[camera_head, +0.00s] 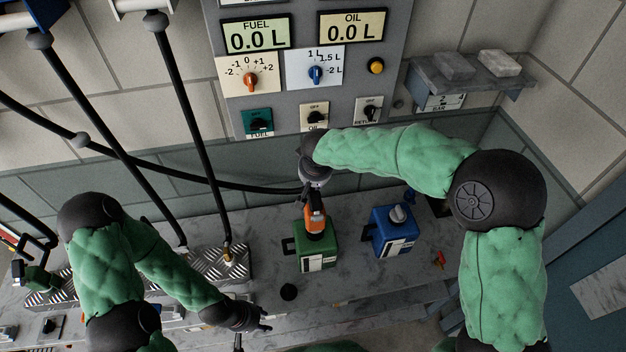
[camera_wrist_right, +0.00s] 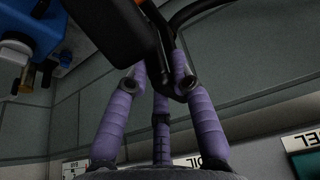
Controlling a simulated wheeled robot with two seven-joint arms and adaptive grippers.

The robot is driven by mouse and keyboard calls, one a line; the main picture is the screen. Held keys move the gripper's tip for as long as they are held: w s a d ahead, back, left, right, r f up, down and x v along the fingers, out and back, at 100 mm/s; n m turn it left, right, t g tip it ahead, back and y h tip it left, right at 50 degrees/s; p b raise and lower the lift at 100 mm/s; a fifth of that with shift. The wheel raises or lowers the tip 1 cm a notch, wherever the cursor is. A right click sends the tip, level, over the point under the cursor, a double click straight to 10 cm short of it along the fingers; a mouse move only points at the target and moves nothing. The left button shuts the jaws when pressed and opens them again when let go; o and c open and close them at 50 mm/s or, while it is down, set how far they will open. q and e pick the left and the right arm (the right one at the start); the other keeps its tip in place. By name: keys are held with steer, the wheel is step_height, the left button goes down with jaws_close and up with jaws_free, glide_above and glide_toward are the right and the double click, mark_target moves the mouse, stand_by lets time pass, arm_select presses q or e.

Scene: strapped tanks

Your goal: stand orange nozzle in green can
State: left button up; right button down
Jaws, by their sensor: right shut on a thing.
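The orange nozzle (camera_head: 315,215) is upright over the top of the green can (camera_head: 316,254), which stands on the bench. Its lower end meets the can's top in the picture; whether its spout is inside the opening is hidden. My right gripper (camera_head: 314,183) is shut on the nozzle from above. In the right wrist view its purple fingers (camera_wrist_right: 160,85) close around the nozzle's dark body (camera_wrist_right: 110,25). My left gripper (camera_head: 262,318) is low, left of and in front of the green can, with fingers spread and empty.
A blue can (camera_head: 394,238) with a grey cap stands right of the green can. A round black cap (camera_head: 289,291) and a small red piece (camera_head: 439,258) lie on the bench (camera_head: 350,282). A black hose (camera_head: 240,186) runs left from the nozzle. The control panel (camera_head: 300,75) is behind.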

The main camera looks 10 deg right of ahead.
steer(key=shift+f+b, duration=0.75)
steer(key=shift+b, duration=0.05)
steer(key=shift+s+f, duration=0.1)
steer(key=shift+w+f+b, duration=0.2)
steer(key=shift+f+b, duration=0.2)
steer(key=c, duration=1)
jaws_free()
steer(key=shift+s+r, duration=0.15)
